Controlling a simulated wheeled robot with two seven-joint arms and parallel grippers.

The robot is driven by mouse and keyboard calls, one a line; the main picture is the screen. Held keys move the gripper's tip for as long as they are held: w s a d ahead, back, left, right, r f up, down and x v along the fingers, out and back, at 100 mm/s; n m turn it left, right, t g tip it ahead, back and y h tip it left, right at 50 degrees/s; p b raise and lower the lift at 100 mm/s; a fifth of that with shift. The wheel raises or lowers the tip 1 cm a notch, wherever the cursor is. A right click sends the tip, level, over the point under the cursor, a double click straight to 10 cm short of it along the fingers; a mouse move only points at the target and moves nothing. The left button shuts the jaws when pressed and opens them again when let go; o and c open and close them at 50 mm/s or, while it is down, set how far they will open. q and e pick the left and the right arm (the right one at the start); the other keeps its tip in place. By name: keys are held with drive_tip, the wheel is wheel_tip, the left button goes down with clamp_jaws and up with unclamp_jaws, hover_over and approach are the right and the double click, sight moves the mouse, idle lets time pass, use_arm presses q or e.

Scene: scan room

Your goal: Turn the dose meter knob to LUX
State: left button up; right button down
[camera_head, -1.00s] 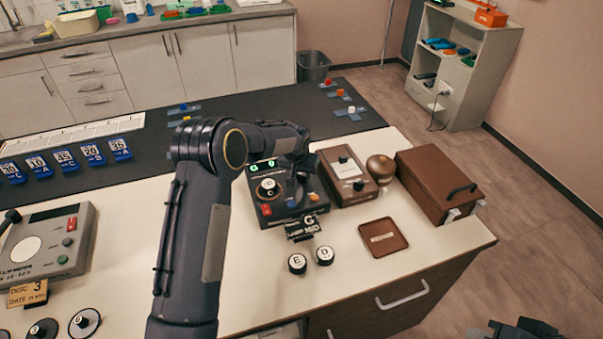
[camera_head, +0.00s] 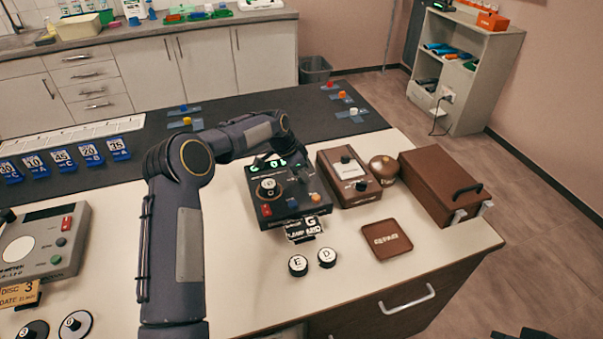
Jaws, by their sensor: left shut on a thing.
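A brown box (camera_head: 333,190) with a pale plate and dark knobs, probably the dose meter, stands on the white table. Its lettering is too small to read. A black device (camera_head: 290,210) with green lit displays and a round white-topped dial (camera_head: 268,188) stands just left of it. My left gripper (camera_head: 298,174) is over the right part of the black device, largely lost against its dark top. It is shut on what seems to be a dark knob there; the contact is hard to make out. My right gripper is not clearly in view.
A small card stand (camera_head: 303,229), two round lettered pieces (camera_head: 298,265) and a brown tray (camera_head: 386,239) lie in front. A brown ball (camera_head: 383,168) and a brown case (camera_head: 440,186) stand to the right. The front right of the table is clear.

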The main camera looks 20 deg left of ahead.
use_arm(q)
drive_tip(key=m+g, duration=0.1)
drive_tip(key=m, duration=0.3)
drive_tip(key=shift+w+a+m+g+h+p, duration=0.1)
drive_tip(key=shift+m+g+h+p, duration=0.2)
drive_tip(key=shift+m+g, duration=0.1)
idle(0.5)
drive_tip(key=o, duration=1)
drive_tip(key=shift+b+v, duration=0.5)
drive_tip(key=shift+v, duration=3.4)
